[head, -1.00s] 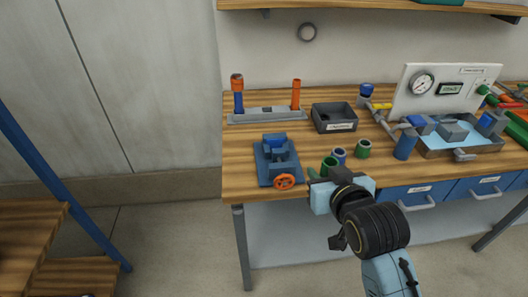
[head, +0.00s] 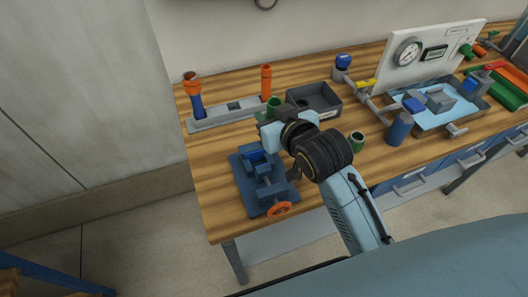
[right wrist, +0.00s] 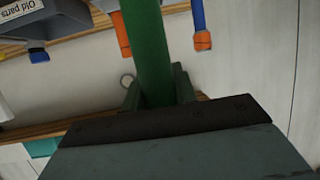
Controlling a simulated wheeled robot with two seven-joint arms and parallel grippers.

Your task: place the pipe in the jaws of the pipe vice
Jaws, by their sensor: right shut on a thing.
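The green pipe (head: 273,106) is held in my right gripper (head: 266,122), with its upper end showing above the fingers in the head view. In the right wrist view the pipe (right wrist: 148,45) runs up from between the fingers (right wrist: 160,95). The blue pipe vice (head: 240,172) with its orange handwheel (head: 279,209) sits at the bench's front left corner. The gripper and pipe are above the bench, behind and slightly right of the vice in the picture, apart from its jaws. The pipe's lower end is hidden. My left gripper is not in view.
Behind stands a grey rack (head: 225,120) with upright orange-topped tools. A dark parts tray (head: 322,108) is close to the gripper's right. Another green fitting (head: 357,141) and a blue cylinder (head: 400,128) stand further right. The bench left of the vice is bare.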

